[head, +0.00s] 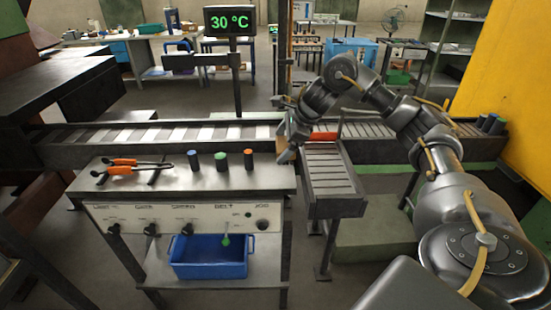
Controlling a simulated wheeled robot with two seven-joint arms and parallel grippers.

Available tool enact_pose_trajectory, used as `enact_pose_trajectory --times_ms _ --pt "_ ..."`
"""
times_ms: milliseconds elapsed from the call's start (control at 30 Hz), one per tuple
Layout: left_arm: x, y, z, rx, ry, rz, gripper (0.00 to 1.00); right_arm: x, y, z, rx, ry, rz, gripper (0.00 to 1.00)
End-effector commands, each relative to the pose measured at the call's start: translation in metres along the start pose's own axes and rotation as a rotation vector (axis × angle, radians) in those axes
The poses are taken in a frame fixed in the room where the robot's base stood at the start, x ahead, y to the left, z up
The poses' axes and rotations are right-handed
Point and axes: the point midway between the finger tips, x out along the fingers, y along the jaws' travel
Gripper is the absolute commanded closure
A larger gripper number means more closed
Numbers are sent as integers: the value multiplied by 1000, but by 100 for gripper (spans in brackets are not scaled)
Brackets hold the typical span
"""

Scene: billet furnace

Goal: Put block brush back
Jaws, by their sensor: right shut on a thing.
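My right gripper (287,148) reaches in from the right and hangs over the right end of the console, by the start of the side roller track. It is shut on a small tan thing (281,132) that looks like the block brush, mostly hidden by the gripper. Its bristles cannot be made out. My left gripper is not in view.
The console (225,180) holds orange-handled tongs (130,168) and three dark cylinders with coloured tops (221,161). A roller conveyor (90,140) runs behind, with a side track (328,175). An orange-red bar (324,136) lies beside the gripper. A blue bin (210,270) sits below.

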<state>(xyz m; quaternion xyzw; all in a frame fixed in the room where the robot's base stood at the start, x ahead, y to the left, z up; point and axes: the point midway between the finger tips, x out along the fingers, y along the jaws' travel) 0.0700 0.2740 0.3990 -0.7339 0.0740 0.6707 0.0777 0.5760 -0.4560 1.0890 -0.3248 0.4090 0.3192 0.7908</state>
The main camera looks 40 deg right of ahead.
Motion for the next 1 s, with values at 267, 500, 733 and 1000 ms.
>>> enact_pose_trajectory --times_ms 267,500,733,1000 --pt "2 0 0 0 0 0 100 27 -6 3 0 -2 -3 43" --pt "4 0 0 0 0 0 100 45 -6 3 2 -1 3 43" --pt "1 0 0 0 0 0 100 64 0 -9 1 -1 0 43" --pt "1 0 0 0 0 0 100 66 0 -10 0 -2 -2 43"
